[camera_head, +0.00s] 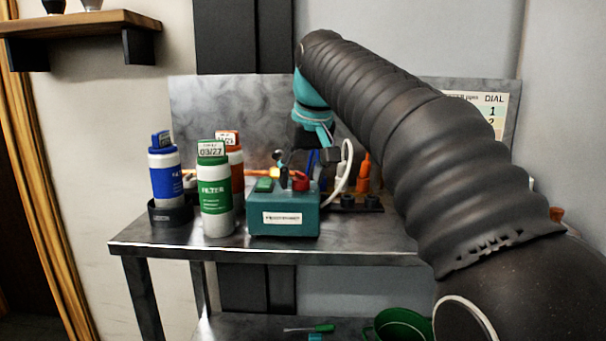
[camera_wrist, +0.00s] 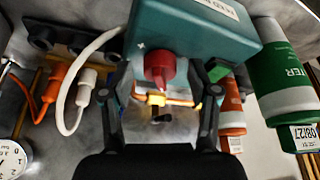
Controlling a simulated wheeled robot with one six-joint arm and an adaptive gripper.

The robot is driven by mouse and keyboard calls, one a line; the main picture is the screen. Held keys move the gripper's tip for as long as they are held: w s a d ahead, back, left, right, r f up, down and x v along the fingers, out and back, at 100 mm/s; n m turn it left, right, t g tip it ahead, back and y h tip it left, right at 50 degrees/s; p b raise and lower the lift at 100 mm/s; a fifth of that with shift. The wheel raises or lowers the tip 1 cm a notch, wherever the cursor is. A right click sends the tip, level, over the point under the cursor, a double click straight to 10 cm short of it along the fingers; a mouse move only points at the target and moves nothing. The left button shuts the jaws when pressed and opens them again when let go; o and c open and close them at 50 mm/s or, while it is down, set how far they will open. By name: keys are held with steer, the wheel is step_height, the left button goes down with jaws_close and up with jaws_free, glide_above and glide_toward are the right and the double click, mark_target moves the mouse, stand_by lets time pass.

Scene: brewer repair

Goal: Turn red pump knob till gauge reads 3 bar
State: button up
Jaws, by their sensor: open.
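The red knob (camera_head: 300,182) sits on top of a teal box (camera_head: 284,222) with a white label, on the metal bench. In the wrist view the red knob (camera_wrist: 158,70) shows between the two dark fingers of my gripper (camera_wrist: 168,80). The fingers are spread, with a visible gap on either side of the knob. The teal box (camera_wrist: 190,30) fills the top of the wrist view. A white round gauge (camera_wrist: 12,158) is cut off at its lower left corner, and its reading is too small to tell. In the head view my arm hides part of the bench.
Green (camera_head: 214,200), blue (camera_head: 165,175) and orange (camera_head: 235,158) filter bottles stand left of the box. A white cable (camera_head: 343,165) and orange plugs (camera_head: 363,175) are close on its right. A green bucket (camera_head: 402,325) is below.

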steer(key=c, duration=1.2)
steer(key=shift+o, duration=0.2)
steer(key=shift+w+d+n+g+y, duration=0.1)
steer(key=shift+n+g+y, duration=0.3)
steer(key=shift+n, duration=1.05)
steer(key=shift+d+n+g+y, duration=0.1)
steer(key=shift+n+g+y, duration=0.25)
steer(key=shift+n, duration=1.1)
steer(key=o, duration=1.2)
steer(key=shift+c, duration=0.2)
steer(key=v, duration=0.7)
steer(key=shift+r, duration=0.2)
